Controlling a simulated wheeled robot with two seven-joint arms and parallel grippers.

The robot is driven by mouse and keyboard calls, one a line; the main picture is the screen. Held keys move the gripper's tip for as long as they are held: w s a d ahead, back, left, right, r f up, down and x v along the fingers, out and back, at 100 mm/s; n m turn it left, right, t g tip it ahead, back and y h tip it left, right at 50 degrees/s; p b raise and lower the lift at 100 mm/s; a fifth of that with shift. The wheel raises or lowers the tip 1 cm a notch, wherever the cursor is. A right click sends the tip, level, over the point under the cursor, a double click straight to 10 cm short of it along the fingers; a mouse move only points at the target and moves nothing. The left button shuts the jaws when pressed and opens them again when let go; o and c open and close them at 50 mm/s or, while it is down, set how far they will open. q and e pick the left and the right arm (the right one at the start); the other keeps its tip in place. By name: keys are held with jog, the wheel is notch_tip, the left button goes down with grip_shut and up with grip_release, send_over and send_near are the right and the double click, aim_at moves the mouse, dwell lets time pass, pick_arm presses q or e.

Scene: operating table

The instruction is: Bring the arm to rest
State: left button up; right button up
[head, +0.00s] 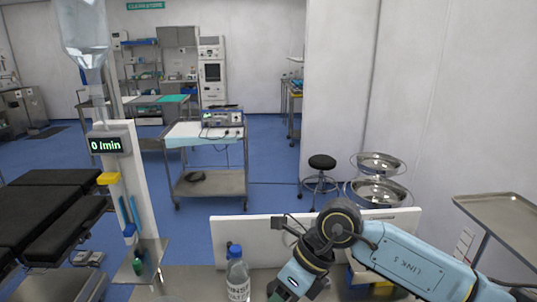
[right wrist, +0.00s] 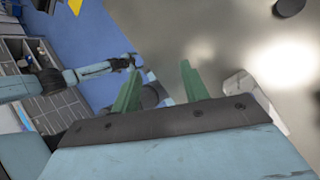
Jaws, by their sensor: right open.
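My right arm (head: 400,262) comes in from the lower right in the head view, light blue with dark joints. It is bent, and its wrist points down and left at the bottom edge, close to the right of a clear bottle. In the right wrist view my right gripper (right wrist: 158,78) has two green fingers set apart, with nothing held between them. A second light blue arm (right wrist: 90,70) shows at the left of that view. Its far end is small and partly hidden, and I cannot make out a gripper there.
The clear bottle (head: 237,277) with a blue cap stands on the near surface. A white panel (head: 255,240) stands behind it. A pole stand with a flow display (head: 108,144) is at left, beside a black operating table (head: 50,205). A metal tray (head: 505,222) is at right.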

jog(key=s+a+r+m+y, duration=0.3)
jog(key=s+a+r+y, duration=0.2)
jog(key=a+r+y, duration=0.45)
jog(key=w+d+r+m+t+y, duration=0.4)
jog(key=r+m+t+y, duration=0.25)
jog(key=m+t, duration=0.35)
jog(key=w+d+m+t+h, duration=0.3)
jog(key=d+m+t+h, duration=0.4)
jog(key=m+t, duration=0.45)
jog(key=d+f+m+g+h, duration=0.4)
jog(key=d+f+m+h, duration=1.05)
jog(key=f+m, duration=0.2)
jog(key=s+d+f+m+g, duration=0.2)
jog(key=s+f+g, duration=0.5)
jog(key=s, duration=0.4)
jog(key=s+d+f+m+g, duration=0.25)
jog(key=s+f+g, duration=0.45)
jog(key=s, duration=0.5)
notch_tip(320, 180, down, 26)
jog(key=b, duration=0.1)
jog(key=s+d+f+g+b, duration=0.1)
jog(key=s+d+f, duration=0.1)
jog(key=s+f, duration=1.5)
jog(key=shift+d+f+h+b, duration=0.2)
jog(key=shift+f+h+b, duration=0.1)
jog(key=shift+h+b, duration=0.15)
